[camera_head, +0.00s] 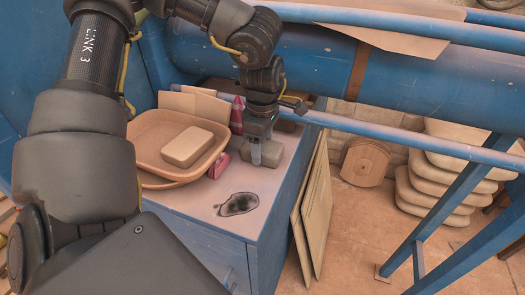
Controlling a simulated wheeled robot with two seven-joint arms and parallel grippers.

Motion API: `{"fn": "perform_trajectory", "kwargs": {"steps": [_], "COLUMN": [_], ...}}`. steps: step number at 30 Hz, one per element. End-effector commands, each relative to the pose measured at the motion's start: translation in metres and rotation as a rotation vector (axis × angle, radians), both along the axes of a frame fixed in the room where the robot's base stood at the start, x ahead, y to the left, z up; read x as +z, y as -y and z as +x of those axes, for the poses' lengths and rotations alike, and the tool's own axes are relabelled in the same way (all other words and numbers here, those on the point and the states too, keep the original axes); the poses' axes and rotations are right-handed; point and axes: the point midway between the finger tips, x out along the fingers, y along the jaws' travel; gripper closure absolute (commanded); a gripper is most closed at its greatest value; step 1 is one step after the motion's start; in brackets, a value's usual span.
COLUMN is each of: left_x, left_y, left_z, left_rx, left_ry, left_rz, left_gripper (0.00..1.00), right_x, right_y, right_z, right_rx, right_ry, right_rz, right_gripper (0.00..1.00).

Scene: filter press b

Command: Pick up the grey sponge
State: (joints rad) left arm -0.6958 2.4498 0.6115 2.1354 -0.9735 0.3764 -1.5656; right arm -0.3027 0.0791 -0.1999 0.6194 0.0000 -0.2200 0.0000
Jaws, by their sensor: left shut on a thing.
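The grey sponge (273,153) is a small grey block near the back right part of the blue cabinet's pale top (225,250). My left gripper (256,155) points down at it, with its fingers at the sponge's left part, and is shut on it. The fingers hide part of the sponge. Whether the sponge touches the top or is slightly above it, I cannot tell. My right gripper is not in view.
Brown trays (150,151) holding a beige block (187,147) stand left of the gripper. A pink object (219,165) and a dark red bottle (237,115) are close by. Blue pipes (400,75) run behind; boards (314,215) lean right.

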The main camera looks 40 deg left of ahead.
Motion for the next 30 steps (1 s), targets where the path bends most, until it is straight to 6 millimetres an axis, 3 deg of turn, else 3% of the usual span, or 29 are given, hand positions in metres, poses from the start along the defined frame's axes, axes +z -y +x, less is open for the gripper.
{"fn": "perform_trajectory", "kwargs": {"steps": [11, 17, 20, 25, 30], "left_x": [0.004, 0.026, 0.053, 0.116, 0.183], "left_y": [0.000, 0.000, 0.000, 0.000, 0.001], "left_z": [0.000, 0.001, 0.002, 0.001, 0.001], "left_rx": [0.000, 0.000, 0.001, 0.002, 0.002], "left_ry": [0.001, 0.006, 0.011, 0.011, 0.004], "left_rz": [0.000, 0.000, 0.003, 0.003, -0.004], "left_gripper": [0.63, 0.63, 0.63, 0.63, 0.63], "right_x": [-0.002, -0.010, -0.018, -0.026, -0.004], "right_y": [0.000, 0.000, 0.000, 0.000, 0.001], "right_z": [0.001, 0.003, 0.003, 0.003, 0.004], "right_rx": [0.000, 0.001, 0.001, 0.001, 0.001], "right_ry": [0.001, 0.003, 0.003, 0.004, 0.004], "right_rz": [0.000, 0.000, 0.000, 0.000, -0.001], "right_gripper": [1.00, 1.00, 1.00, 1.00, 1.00]}}
